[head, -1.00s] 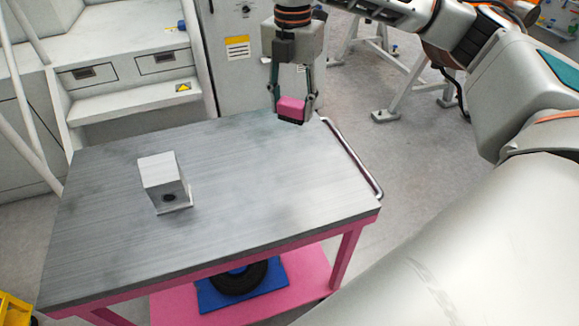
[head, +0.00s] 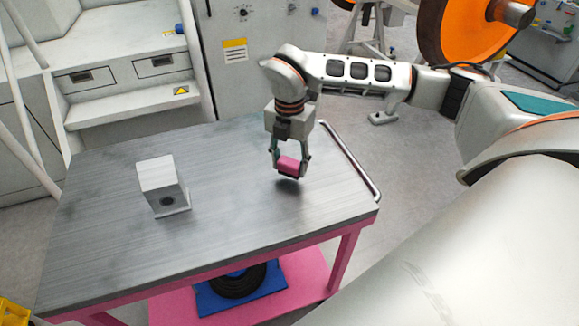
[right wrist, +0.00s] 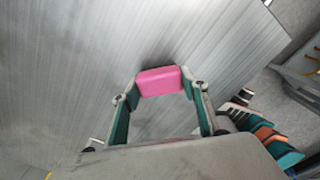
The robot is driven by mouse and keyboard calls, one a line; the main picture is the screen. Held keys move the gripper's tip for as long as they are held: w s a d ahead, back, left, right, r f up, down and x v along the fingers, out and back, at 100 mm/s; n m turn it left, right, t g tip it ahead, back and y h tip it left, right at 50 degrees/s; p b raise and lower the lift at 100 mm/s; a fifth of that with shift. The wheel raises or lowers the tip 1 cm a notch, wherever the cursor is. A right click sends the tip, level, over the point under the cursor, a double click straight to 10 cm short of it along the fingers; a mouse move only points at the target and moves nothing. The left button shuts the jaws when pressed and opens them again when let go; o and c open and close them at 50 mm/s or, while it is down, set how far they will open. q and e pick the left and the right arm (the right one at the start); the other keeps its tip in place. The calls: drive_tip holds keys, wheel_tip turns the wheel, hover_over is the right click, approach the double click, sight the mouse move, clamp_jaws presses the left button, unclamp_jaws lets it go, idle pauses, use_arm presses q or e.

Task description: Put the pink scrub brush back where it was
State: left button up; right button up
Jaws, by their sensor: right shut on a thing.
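The pink scrub brush (head: 288,164) is a small pink block with a dark underside. My right gripper (head: 289,168) is shut on it, pointing down over the right part of the grey tabletop (head: 235,200). A dark shadow lies on the table below the brush; it seems to be slightly above the surface, though the gap is hard to judge. In the right wrist view the brush (right wrist: 160,81) sits between the two fingers (right wrist: 160,92), with bare metal tabletop around it. My left gripper is not in view.
A light grey block (head: 160,180) with a dark round hole stands on the left half of the table. A metal rail (head: 350,162) runs along the right edge. A pink lower shelf (head: 300,272) holds a black ring (head: 238,281) on a blue mat. The tabletop between block and brush is clear.

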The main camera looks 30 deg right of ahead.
sight(289, 162)
drive_tip(key=shift+f, duration=0.95)
drive_tip(key=shift+f, duration=0.15)
drive_tip(key=o, duration=1)
drive_tip(key=shift+r, duration=0.25)
wheel_tip(289, 162, up, 12)
drive_tip(key=shift+f+b, duration=0.1)
drive_tip(key=shift+b, duration=0.2)
